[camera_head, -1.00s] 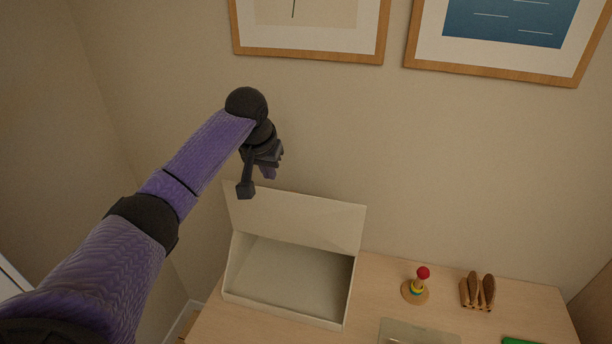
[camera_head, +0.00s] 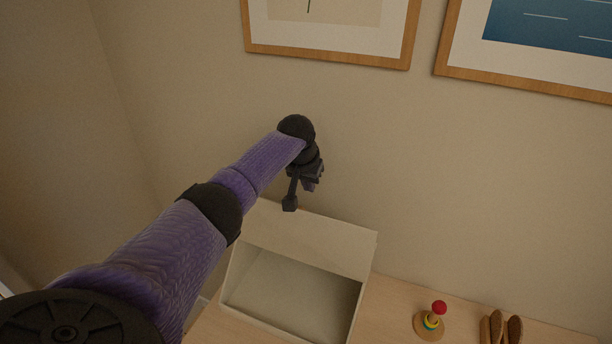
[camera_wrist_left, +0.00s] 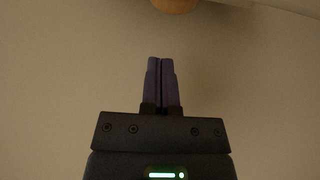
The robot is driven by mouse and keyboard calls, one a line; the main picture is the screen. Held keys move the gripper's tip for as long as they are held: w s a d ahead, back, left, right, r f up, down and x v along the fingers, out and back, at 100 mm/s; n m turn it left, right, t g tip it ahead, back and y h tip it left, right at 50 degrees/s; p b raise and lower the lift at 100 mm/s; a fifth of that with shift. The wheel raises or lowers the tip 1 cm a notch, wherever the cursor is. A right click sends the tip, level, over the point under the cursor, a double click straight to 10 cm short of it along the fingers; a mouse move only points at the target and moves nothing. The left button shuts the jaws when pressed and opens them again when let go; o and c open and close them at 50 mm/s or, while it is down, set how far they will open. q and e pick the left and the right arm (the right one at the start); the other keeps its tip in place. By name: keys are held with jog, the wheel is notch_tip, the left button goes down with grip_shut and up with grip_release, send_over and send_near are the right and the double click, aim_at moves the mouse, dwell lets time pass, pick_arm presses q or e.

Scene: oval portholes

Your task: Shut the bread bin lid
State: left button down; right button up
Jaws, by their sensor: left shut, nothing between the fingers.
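The bread bin (camera_head: 360,312) is a pale open-fronted box on the wooden table. Its lid (camera_head: 312,241) stands raised at the back, tilted up near the wall, and the inside of the bin shows. My left gripper (camera_head: 309,187) is shut and empty. In the head view it appears just above the lid's upper edge, and a dark part of it overlaps that edge. I cannot tell whether it touches the lid. Its closed purple fingers also show in the left wrist view (camera_wrist_left: 161,62), against a plain beige surface. My right gripper is not in view.
A ring stacker with a red ball (camera_head: 431,320) stands on the table (camera_head: 390,300) right of the bin. The wall (camera_head: 450,180) with framed pictures (camera_head: 330,58) is close behind.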

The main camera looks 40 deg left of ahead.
aim_at(295, 234)
pick_arm(q)
jog(key=s+p, duration=0.1)
jog(key=s+f+p, duration=0.1)
jog(key=s+d+p, duration=0.1)
jog(key=shift+s+f, duration=0.2)
jog(key=shift+f, duration=0.05)
dwell(0.4)
